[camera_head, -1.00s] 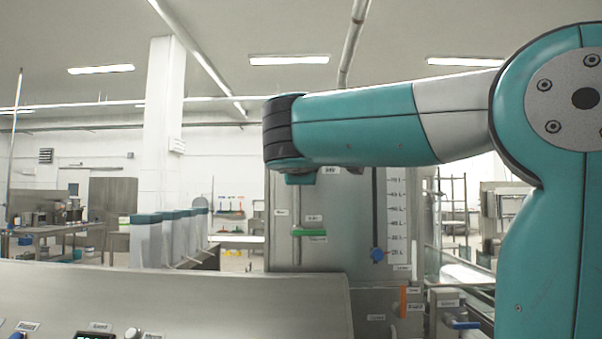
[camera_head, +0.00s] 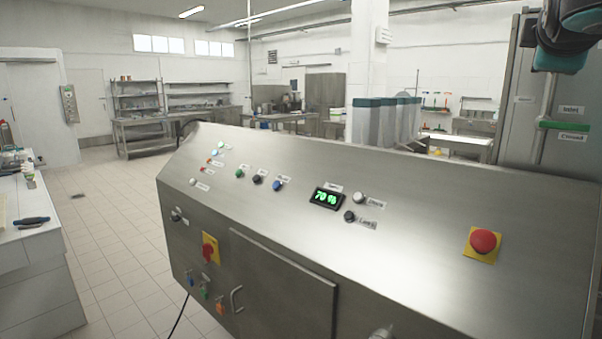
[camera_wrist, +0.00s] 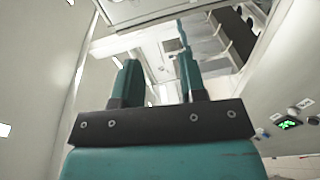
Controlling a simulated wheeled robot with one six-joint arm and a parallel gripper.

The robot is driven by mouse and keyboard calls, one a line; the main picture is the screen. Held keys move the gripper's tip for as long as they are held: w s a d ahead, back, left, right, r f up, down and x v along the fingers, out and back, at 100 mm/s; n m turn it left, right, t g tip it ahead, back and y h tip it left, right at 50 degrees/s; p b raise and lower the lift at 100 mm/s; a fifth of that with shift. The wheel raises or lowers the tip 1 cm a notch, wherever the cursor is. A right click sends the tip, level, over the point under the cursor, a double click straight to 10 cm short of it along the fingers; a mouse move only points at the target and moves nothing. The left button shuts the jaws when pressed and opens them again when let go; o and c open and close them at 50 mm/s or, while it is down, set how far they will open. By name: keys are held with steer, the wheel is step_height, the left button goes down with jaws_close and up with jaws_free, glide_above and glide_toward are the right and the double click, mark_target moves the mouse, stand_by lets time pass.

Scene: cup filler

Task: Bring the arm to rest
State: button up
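My gripper (camera_wrist: 158,65) shows in the wrist view with its two teal fingers apart. Nothing is between them, only the room behind. In the head view, only a piece of my teal and black arm shows at the top right corner, in front of the steel cabinet; the gripper's fingers are not visible there.
A steel control console (camera_head: 420,205) fills the middle and right, with a red emergency button (camera_head: 483,241) and a green display (camera_head: 327,198). A steel cabinet (camera_head: 510,115) stands at the right. A white counter (camera_head: 38,250) stands left, with open tiled floor (camera_head: 110,215) between.

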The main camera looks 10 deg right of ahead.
steer(key=a+f+g+y, duration=0.3)
steer(key=a+f+y, duration=0.8)
steer(key=a+f, duration=0.75)
steer(key=s+a+f+g+y, duration=0.1)
steer(key=s+a+f+g, duration=0.2)
steer(key=s, duration=0.3)
steer(key=s+a+f+m+g+y, duration=0.1)
steer(key=s+a+f+g+y, duration=0.1)
steer(key=s+f, duration=0.4)
steer(key=s+a+f+g+y, duration=0.1)
steer(key=s+a+f+g, duration=0.3)
steer(key=s+a+f, duration=0.1)
steer(key=s+a, duration=0.1)
steer(key=s, duration=0.1)
steer(key=shift+s+m+y, duration=0.3)
steer(key=shift+y, duration=0.1)
